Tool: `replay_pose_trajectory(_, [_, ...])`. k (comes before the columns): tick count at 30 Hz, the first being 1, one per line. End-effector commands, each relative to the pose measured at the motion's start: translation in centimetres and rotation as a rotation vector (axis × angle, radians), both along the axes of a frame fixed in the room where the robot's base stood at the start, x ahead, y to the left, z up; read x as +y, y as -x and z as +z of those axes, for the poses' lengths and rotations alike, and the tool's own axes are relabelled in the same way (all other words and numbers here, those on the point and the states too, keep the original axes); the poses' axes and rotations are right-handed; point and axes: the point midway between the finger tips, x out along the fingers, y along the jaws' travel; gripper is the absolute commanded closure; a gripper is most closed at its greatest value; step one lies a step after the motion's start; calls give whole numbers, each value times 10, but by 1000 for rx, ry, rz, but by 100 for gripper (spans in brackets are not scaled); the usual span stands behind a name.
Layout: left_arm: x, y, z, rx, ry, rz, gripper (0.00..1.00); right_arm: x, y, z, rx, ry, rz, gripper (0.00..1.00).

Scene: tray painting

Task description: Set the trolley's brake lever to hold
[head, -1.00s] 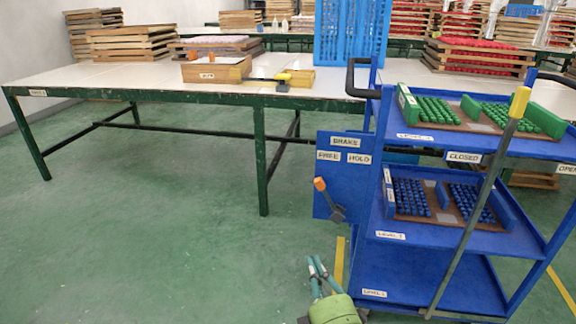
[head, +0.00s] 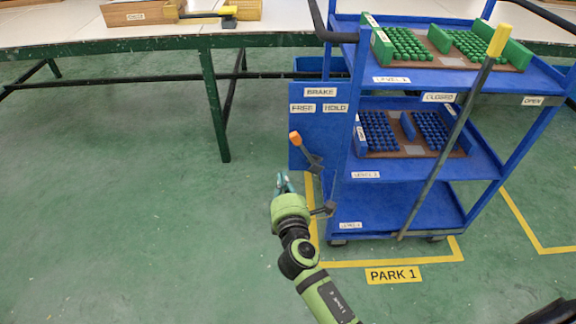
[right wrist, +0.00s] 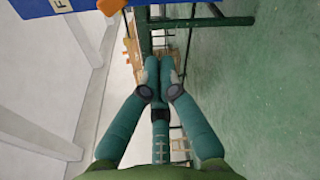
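The brake lever (head: 305,152) has an orange grip and a dark shaft, on the blue brake panel (head: 302,160) at the trolley's left side. It tilts up and left, toward the FREE label (head: 302,108); the HOLD label (head: 335,108) is to the right. My right gripper (head: 281,178) is just below and left of the lever, apart from it. In the right wrist view its fingertips (right wrist: 159,68) are together with nothing between them, and the orange grip (right wrist: 110,6) shows at the top edge. My left gripper is out of view.
The blue trolley (head: 350,200) stands in a yellow floor outline marked PARK 1 (head: 394,275). It carries trays of green and blue pieces. A yellow-topped bar (head: 455,130) slants across its front. A table (head: 90,40) stands behind left. The green floor at left is clear.

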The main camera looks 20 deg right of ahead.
Motion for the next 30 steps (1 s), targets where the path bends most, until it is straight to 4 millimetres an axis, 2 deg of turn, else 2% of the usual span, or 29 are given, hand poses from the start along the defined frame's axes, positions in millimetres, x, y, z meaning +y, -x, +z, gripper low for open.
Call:
replay_pose_trajectory(8, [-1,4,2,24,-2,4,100,-8,-52,-4,-4,1,0,100])
replay_pose_trajectory(15, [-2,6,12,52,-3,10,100,-15,-94,-7,-2,0,0,100])
replay_pose_trajectory(21, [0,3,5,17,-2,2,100,-30,-81,7,0,0,0,100])
replay_pose_trajectory(30, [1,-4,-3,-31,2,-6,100,-44,-73,14,-1,-1,0,100])
